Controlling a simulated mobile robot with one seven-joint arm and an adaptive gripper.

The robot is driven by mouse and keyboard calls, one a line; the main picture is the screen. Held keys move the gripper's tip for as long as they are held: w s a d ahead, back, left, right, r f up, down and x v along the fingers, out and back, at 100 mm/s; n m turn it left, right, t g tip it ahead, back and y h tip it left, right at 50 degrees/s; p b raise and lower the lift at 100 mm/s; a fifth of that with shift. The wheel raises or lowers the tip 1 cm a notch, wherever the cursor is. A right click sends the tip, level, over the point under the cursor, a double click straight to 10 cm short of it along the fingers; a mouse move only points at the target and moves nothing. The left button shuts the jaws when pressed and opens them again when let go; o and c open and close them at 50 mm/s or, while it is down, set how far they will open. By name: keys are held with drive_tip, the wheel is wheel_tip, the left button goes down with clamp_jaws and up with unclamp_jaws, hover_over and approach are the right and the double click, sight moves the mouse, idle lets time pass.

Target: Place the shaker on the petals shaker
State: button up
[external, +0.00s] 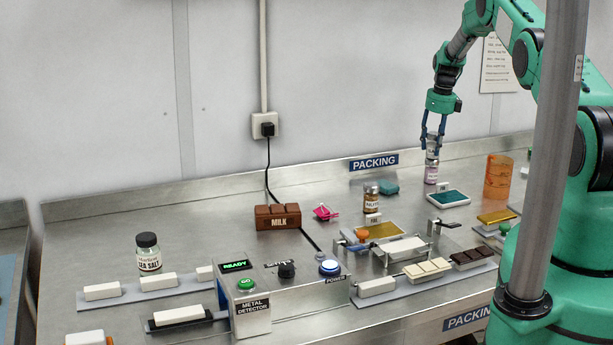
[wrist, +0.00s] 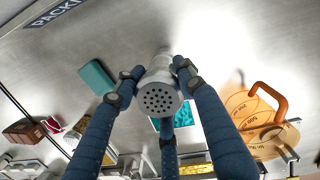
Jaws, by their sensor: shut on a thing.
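My gripper (external: 432,141) points down at the back of the steel table, with its fingers closed around a shaker. In the wrist view my gripper (wrist: 160,85) has blue fingers around this shaker (wrist: 158,99), whose pale grey cap is full of holes. In the external view the fingers partly cover the held shaker (external: 433,153). A small jar with a purple label, which looks like the petals shaker (external: 431,174), stands upright directly below it. I cannot tell whether the two touch. In the wrist view the held shaker hides what is beneath it.
An orange measuring jug (external: 498,177) stands close on the right, also in the wrist view (wrist: 258,125). A teal-screened tablet (external: 448,198) lies in front. A teal block (external: 388,187) and a NUTS jar (external: 371,200) are left. A SEA SALT jar (external: 148,254) stands far left.

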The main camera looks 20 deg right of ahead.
drive_tip(key=shift+f, duration=0.15)
drive_tip(key=o, duration=1.3)
drive_tip(key=shift+c, duration=0.2)
drive_tip(key=r, duration=0.4)
drive_tip(key=r+b, duration=0.1)
drive_tip(key=r, duration=0.3)
drive_tip(key=s+r, duration=0.1)
drive_tip(key=r, duration=0.3)
drive_tip(key=shift+s+d+r+b, duration=0.1)
drive_tip(key=shift+d+r+b, duration=0.05)
drive_tip(key=shift+d+b, duration=0.2)
drive_tip(key=shift+a+r, duration=0.1)
